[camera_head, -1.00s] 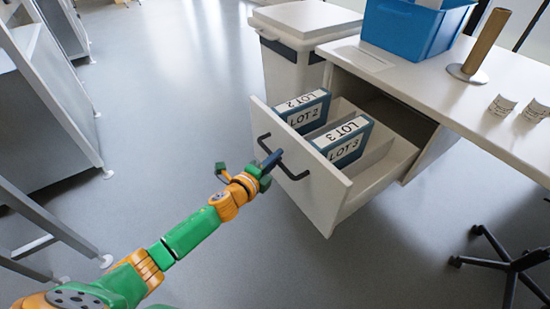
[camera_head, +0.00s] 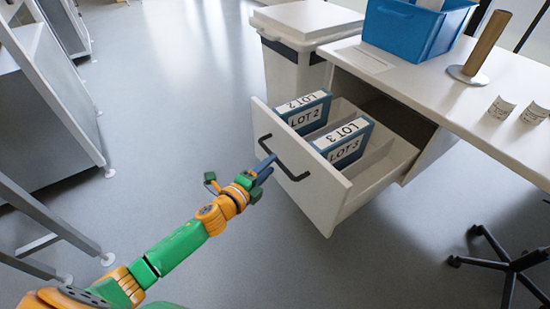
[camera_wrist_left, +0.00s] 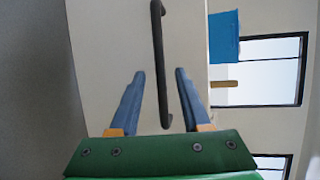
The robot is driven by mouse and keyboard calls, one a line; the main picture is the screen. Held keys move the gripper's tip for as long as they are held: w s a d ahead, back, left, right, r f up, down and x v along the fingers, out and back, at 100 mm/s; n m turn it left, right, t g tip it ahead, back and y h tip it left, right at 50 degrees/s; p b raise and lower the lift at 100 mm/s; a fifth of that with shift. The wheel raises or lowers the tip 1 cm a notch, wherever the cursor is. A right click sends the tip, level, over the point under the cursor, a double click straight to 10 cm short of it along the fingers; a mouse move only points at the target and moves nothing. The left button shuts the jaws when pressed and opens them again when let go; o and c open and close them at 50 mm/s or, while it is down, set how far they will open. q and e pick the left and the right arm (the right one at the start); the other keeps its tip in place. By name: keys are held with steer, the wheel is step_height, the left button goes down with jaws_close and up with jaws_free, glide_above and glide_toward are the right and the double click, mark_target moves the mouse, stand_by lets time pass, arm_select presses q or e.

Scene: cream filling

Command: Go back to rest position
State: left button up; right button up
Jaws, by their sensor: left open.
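My left gripper (camera_head: 262,167) is at the front of the pulled-out drawer (camera_head: 335,205), just left of its black handle (camera_head: 285,160). In the left wrist view its two blue fingers (camera_wrist_left: 160,78) are open and apart. The handle (camera_wrist_left: 160,60) runs lengthwise in the space between and ahead of the fingers, which do not close on it. The drawer holds two blue boxes, labelled LOT 2 (camera_head: 304,114) and LOT 3 (camera_head: 343,143). My right gripper is not in view.
The white desk (camera_head: 420,88) carries a blue bin (camera_head: 405,28), a brown post on a round base (camera_head: 484,45) and two small labelled cups (camera_head: 502,107). A white bin (camera_head: 290,65) stands behind the drawer. A chair base (camera_head: 505,265) is at right.

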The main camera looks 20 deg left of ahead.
arm_select(q)
steer(key=v, duration=0.3)
